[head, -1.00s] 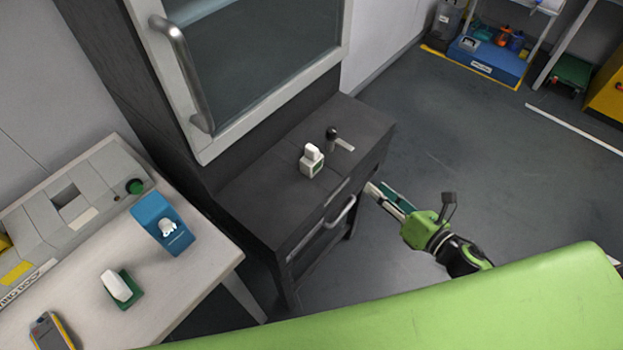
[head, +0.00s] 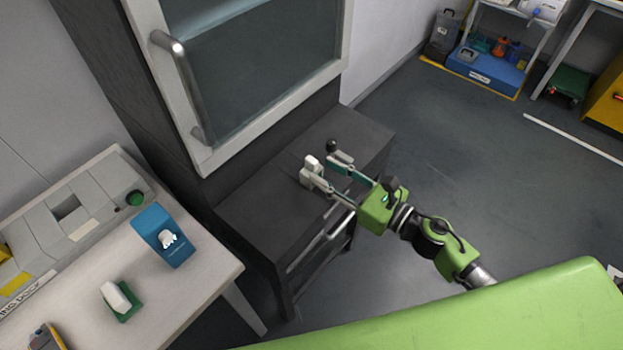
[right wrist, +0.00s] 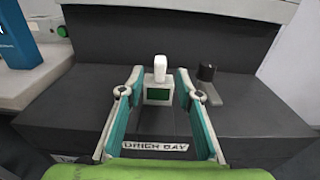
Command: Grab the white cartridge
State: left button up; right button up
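A white cartridge (right wrist: 160,68) stands upright in a small white holder with a green front (right wrist: 158,94) on the dark cabinet ledge. In the head view the cartridge (head: 312,162) shows just beyond my right gripper (head: 326,171), which partly hides the holder. My right gripper is open, one finger on each side of the holder as the right wrist view shows (right wrist: 158,84). The cartridge is between or slightly beyond the fingertips, not gripped. Another white block (head: 115,297) sits in a green holder on the pale table at left. My left gripper is out of view.
A black knob (right wrist: 206,72) with a grey plate stands right of the holder. The glass-fronted cabinet door (head: 260,70) is behind and above the ledge (head: 250,205). A blue stand (head: 163,236) is on the left table. Open floor lies to the right.

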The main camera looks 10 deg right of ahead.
aim_at(317, 167)
jog(key=shift+w+a+r, duration=0.15)
jog(key=shift+w+a, duration=0.15)
jog(key=shift+w, duration=0.1)
jog(key=p+x, duration=0.1)
jog(key=x, duration=0.2)
jog(key=shift+w+a+p, duration=0.2)
jog(key=shift+a+p, duration=0.05)
jog(key=shift+p, duration=0.1)
jog(key=shift+w+a+f, duration=0.2)
jog(key=shift+w+f, duration=0.05)
jog(key=shift+f, duration=0.05)
jog(key=shift+c, duration=0.4)
grip_shut()
